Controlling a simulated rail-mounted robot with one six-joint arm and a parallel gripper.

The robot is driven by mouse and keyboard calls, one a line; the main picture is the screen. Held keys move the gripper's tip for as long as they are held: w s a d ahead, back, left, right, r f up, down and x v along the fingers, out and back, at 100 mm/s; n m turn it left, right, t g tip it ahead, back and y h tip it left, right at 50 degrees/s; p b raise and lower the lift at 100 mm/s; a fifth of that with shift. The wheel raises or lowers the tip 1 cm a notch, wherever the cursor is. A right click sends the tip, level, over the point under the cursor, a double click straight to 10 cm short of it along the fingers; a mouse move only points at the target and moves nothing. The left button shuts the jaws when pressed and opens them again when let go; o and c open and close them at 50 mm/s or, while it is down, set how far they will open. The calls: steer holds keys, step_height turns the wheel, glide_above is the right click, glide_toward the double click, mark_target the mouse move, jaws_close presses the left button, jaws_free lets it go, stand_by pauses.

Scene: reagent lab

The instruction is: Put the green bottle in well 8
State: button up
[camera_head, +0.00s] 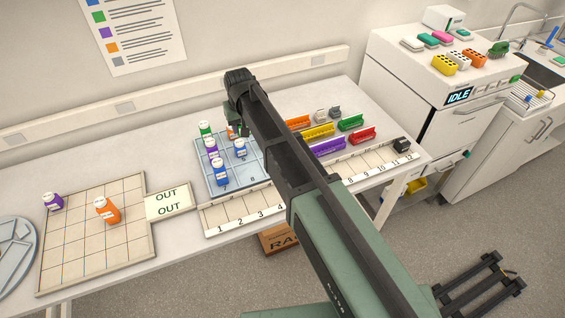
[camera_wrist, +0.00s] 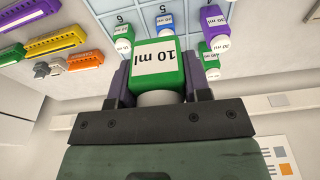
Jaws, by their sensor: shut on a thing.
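My gripper (camera_wrist: 157,85) is shut on a green bottle (camera_wrist: 157,62) with a white label reading 10 ml, seen close up in the wrist view. In the head view my arm covers most of the gripper, at the back of the blue-grey well tray (camera_head: 203,187), and I cannot make out the held bottle there. Another green bottle (camera_head: 205,130) stands at the tray's back left. A purple bottle (camera_head: 211,148) and blue bottles (camera_head: 220,173) stand in front of it. An orange bottle (camera_head: 231,131) is partly hidden. Well 8, at the tray's front right, looks empty beside my arm.
Orange, yellow, purple and green racks (camera_head: 318,131) lie right of my arm. A numbered strip (camera_head: 242,210) runs along the table front. A grid mat (camera_head: 85,240) at left holds an orange bottle (camera_head: 107,210) and a purple bottle (camera_head: 53,202). An OUT sign (camera_head: 169,202) lies between.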

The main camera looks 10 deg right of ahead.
mark_target(249, 171)
steer(key=shift+d, duration=0.35)
steer(key=f+b, duration=2)
steer(key=shift+a+f, duration=0.25)
steer(key=shift+a, duration=0.1)
steer(key=shift+r, duration=0.25)
steer(key=shift+f, duration=0.2)
steer(key=o, duration=0.9)
steer(key=shift+r, duration=0.1)
step_height(249, 171, up, 12)
steer(key=s+p, duration=0.2)
steer(key=p, duration=1)
steer(key=s+d+m, duration=0.1)
steer(key=s+d, duration=0.5)
steer(key=s, duration=0.1)
steer(key=s+d+m+g, duration=0.1)
steer(key=s+d, duration=0.6)
steer(key=s, duration=0.1)
steer(key=s+d+m, duration=0.1)
steer(key=s+d, duration=0.6)
steer(key=shift+s+d+g+h, duration=0.1)
steer(key=shift+s+g+h, duration=0.05)
steer(key=shift+g+h, duration=0.2)
